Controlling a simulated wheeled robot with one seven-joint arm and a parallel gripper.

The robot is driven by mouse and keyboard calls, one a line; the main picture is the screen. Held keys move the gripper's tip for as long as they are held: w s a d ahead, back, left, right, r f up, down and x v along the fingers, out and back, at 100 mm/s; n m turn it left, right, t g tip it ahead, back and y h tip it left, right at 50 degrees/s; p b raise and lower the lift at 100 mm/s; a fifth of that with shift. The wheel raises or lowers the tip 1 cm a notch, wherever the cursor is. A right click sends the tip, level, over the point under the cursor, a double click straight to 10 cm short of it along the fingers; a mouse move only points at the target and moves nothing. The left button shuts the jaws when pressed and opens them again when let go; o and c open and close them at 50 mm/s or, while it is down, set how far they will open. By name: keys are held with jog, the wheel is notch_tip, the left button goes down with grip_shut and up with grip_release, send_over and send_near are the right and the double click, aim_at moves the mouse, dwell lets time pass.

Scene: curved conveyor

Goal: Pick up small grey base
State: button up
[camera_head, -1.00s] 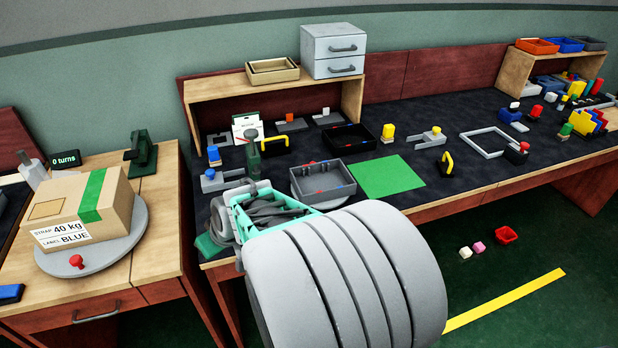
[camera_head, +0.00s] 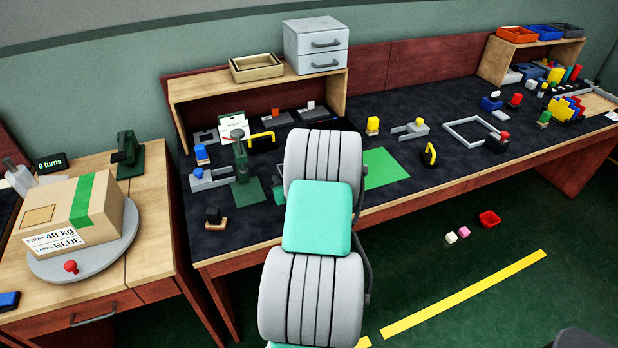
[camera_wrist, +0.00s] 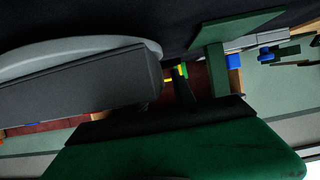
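Two flat grey bases lie at the back of the left bench, under the wooden shelf: one with an orange peg (camera_head: 277,117) and one with a white peg (camera_head: 311,112). A grey plate with a dark opening (camera_head: 205,136) lies further left. I cannot tell which one is the small grey base. My arm hides my gripper in the head view. In the wrist view a large dark green and black shape fills the bottom; it may be part of my gripper, but no finger pair is clear.
A green press-like stand (camera_head: 241,165) and a dark knob on a wooden base (camera_head: 214,219) stand left of my arm. A green mat (camera_head: 384,168) lies right.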

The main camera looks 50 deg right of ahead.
jog(key=shift+c, duration=0.5)
grip_shut()
dwell(0.9)
